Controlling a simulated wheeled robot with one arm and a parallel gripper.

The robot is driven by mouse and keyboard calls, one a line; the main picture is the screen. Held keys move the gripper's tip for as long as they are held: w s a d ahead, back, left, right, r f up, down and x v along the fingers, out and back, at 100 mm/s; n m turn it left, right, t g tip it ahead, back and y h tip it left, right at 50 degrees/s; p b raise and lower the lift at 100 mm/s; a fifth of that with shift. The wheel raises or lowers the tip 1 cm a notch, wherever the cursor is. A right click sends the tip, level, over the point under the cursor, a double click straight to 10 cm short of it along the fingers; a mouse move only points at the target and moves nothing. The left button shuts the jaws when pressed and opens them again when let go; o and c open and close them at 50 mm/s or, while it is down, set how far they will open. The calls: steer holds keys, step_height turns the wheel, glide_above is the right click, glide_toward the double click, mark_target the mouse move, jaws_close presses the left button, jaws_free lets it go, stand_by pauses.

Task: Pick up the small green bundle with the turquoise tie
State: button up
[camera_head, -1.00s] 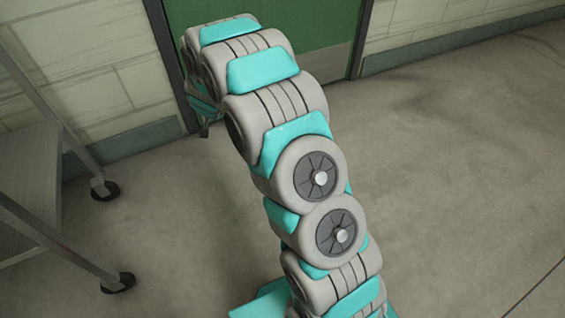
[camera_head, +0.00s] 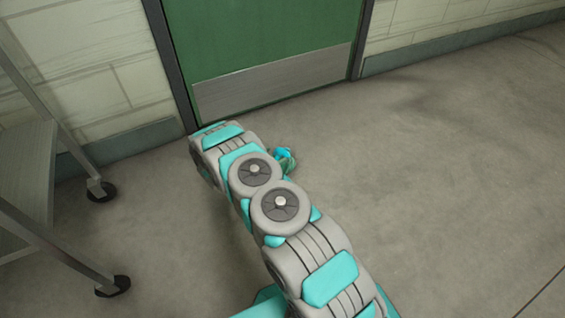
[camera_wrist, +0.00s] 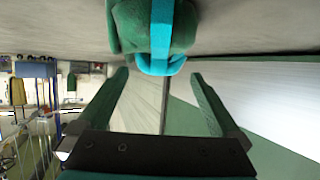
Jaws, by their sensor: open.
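The small green bundle (camera_wrist: 125,28) with its turquoise tie (camera_wrist: 161,30) is at the top middle of the wrist view, against the grey floor. In the head view the bundle (camera_head: 285,157) is on the floor in front of the green door, partly hidden by my arm. My gripper (camera_wrist: 160,75) is open and empty. Its two dark green fingers point toward the bundle, one to each side of the tie's lower end. I cannot tell whether they touch it. In the head view my gripper is hidden behind the arm.
The green door (camera_head: 262,40) with a metal kick plate (camera_head: 275,82) stands behind the bundle. A metal wheeled cart (camera_head: 30,170) is at the left. The floor (camera_head: 450,190) to the right is clear. Hanging things (camera_wrist: 18,90) show at the wrist view's left.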

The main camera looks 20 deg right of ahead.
mark_target(285, 150)
steer(key=x, duration=0.7)
steer(key=shift+s, duration=0.15)
steer(key=shift+w+d+f, duration=0.1)
steer(key=shift+w+d, duration=0.15)
steer(key=shift+d, duration=0.15)
steer(key=shift+c, duration=0.4)
steer(key=shift+a, duration=0.1)
steer(key=c, duration=1.4)
